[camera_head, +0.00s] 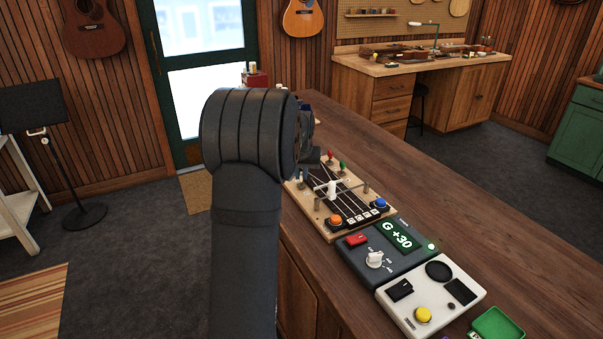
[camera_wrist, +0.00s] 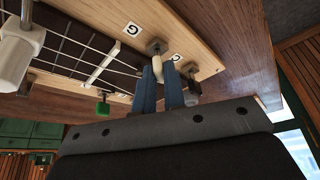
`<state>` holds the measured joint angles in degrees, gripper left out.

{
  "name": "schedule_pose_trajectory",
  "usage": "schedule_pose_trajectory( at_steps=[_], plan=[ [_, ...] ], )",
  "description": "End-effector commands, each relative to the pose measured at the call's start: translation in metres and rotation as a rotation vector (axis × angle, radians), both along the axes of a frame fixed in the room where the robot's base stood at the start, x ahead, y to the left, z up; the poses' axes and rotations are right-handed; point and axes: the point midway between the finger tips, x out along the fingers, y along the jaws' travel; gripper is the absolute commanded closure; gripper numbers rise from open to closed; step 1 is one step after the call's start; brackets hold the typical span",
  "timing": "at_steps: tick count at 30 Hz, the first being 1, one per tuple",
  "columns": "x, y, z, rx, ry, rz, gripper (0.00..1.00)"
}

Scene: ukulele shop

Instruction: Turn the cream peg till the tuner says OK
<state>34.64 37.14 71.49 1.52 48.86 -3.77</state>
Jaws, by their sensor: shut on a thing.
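The cream peg (camera_wrist: 158,68) stands at the end of the wooden string board (camera_wrist: 205,52), beside a label marked G, in the wrist view. My gripper (camera_wrist: 160,74) is shut on the cream peg, with one blue finger on each side of it. In the head view my dark arm hides the cream peg and most of the gripper. The tuner (camera_head: 400,237) has a lit green screen reading G +30. The string board also shows in the head view (camera_head: 330,226), lying behind the tuner on the counter.
A red peg (camera_head: 330,156) and a green peg (camera_head: 343,166) stand at the board's far end. A white box (camera_head: 440,306) and a green tray (camera_head: 497,323) are nearer. The counter (camera_head: 460,226) is clear to the right.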

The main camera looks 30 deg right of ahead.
Motion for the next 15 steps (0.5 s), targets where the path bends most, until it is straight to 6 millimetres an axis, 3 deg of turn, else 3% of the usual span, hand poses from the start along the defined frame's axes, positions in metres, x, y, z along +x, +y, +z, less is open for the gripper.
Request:
schedule_pose_trajectory(
  at_steps=[15],
  plan=[
    [0.0002, 0.0012, -0.0002, 0.002, 0.001, -0.124, 1.0]
  ],
)
